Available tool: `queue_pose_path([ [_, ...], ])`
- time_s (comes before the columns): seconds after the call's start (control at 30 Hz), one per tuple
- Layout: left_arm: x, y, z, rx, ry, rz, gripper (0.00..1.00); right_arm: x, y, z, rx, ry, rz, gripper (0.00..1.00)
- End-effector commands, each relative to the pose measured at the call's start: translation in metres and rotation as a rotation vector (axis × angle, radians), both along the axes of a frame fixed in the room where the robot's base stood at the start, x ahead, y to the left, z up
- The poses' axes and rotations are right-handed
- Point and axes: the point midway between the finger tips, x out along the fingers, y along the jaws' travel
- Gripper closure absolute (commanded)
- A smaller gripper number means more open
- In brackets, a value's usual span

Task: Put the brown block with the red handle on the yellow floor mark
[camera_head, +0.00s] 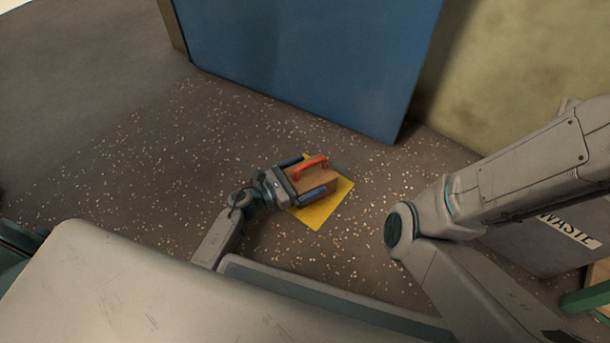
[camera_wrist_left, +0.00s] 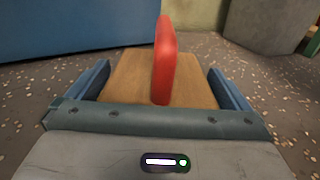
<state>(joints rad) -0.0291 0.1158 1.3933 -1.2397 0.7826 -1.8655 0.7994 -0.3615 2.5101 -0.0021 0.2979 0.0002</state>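The brown block (camera_head: 322,178) with its red arched handle (camera_head: 311,163) is upright over the yellow floor mark (camera_head: 322,212). Yellow shows along its front and right sides and a little behind it. In the left wrist view the block (camera_wrist_left: 130,78) and handle (camera_wrist_left: 164,62) fill the middle. My left gripper (camera_head: 302,177) is low at the block, with one blue finger on each side. Narrow gaps show between fingers and block in the wrist view, so it looks open around it. The block hides part of the mark. My right gripper is out of view.
A large blue panel (camera_head: 300,60) stands behind the mark, with a tan wall (camera_head: 510,70) to its right. A grey bin marked WASTE (camera_head: 545,240) is at the right. The speckled floor (camera_head: 140,150) left of the mark is clear.

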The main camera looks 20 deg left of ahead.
Motion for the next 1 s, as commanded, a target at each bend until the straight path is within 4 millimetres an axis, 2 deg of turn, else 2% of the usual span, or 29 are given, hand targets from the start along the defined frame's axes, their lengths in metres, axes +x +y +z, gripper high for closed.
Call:
queue_pose_path([
  [0.17, -0.009, 0.008, 0.003, 0.003, 0.004, 0.0, 0.0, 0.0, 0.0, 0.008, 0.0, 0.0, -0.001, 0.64],
  [0.6, -0.074, 0.068, 0.004, 0.003, 0.003, -0.002, 0.0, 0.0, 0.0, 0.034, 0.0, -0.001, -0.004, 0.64],
  [0.8, -0.087, 0.08, 0.003, 0.001, 0.001, -0.001, 0.0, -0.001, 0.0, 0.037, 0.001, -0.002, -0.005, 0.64],
  [1.0, -0.089, 0.081, 0.003, 0.0, 0.0, -0.001, 0.0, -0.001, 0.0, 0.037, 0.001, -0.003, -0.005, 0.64],
])
